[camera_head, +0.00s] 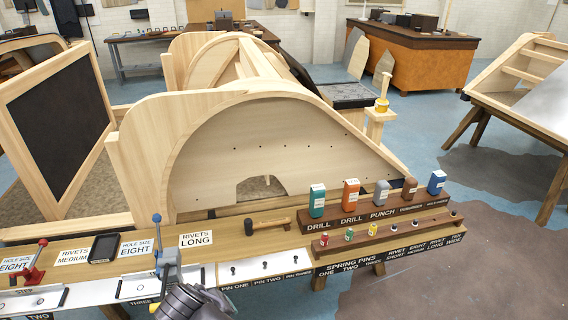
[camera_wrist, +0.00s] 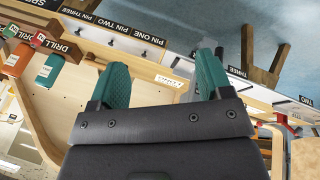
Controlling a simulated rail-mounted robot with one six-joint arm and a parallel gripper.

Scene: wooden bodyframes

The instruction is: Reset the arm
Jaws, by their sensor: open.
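My gripper (camera_wrist: 163,78) shows in the wrist view with its two teal fingers spread wide apart and nothing between them. In the head view a dark part of my arm shows at the bottom edge, in front of the workbench (camera_head: 240,245). The fingers cannot be made out clearly there.
A blue-handled clamp (camera_head: 157,220) stands close to my arm, and a red-handled clamp (camera_head: 38,255) is farther left. A hammer (camera_head: 268,224) lies on the bench. A stepped rack (camera_head: 345,224) with several coloured tools stands right. A large curved wooden frame (camera_head: 270,150) rises behind.

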